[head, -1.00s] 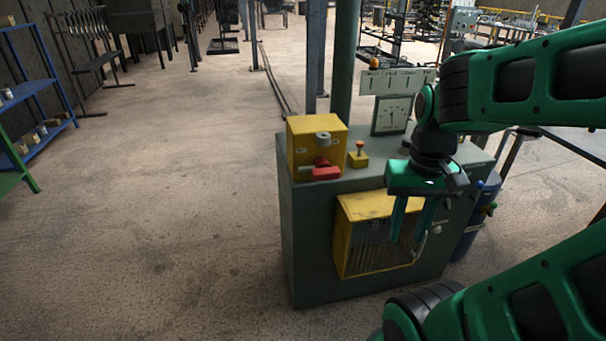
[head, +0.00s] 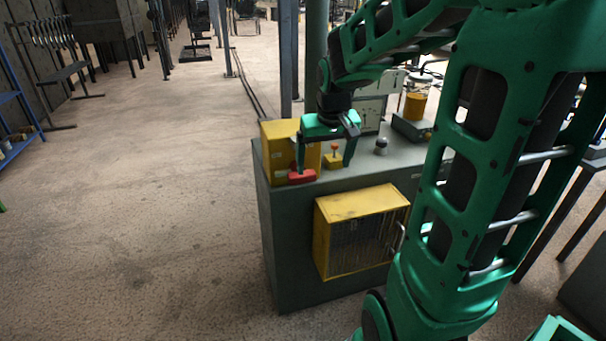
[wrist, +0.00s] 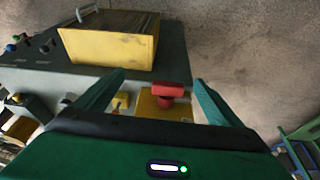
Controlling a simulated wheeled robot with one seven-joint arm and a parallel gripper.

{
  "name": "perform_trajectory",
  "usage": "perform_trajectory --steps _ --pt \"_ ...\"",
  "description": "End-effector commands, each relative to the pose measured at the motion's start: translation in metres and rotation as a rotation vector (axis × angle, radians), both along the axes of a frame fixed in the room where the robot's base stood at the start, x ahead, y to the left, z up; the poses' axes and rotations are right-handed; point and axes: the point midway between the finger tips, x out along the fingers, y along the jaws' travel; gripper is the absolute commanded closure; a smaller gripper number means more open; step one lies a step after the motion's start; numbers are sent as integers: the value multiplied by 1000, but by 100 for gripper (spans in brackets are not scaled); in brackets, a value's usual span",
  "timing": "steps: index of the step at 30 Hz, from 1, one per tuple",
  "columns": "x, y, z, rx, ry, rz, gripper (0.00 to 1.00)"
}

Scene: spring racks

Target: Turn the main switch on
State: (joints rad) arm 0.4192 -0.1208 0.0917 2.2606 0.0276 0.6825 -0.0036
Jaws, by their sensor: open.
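The main switch appears to be the red handle (head: 302,176) on the front of a yellow box (head: 279,134) at the left end of a grey-green cabinet. My gripper (head: 324,165) is open and empty, pointing down beside the box. In the head view one finger overlaps the red handle and the other is to its right. In the wrist view the red handle (wrist: 171,90) shows between the spread fingertips, closer to the right finger. Whether a finger touches it cannot be told. The upper part of the box is partly hidden by my gripper.
A small yellow box with an orange button (head: 335,156) stands close by my right finger. A round dark knob (head: 381,146) and a gauge are farther right. A yellow grille box (head: 360,230) juts from the cabinet front. Floor to the left is clear.

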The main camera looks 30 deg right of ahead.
Motion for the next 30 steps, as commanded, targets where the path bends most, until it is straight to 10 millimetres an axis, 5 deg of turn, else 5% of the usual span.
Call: perform_trajectory --steps 3,7,13,30 --pt "43 0 -3 1 -50 39 11" --pt "66 1 -4 3 -83 61 11" --pt "78 2 -17 5 -90 69 11" --pt "108 -7 -96 5 -89 69 11"
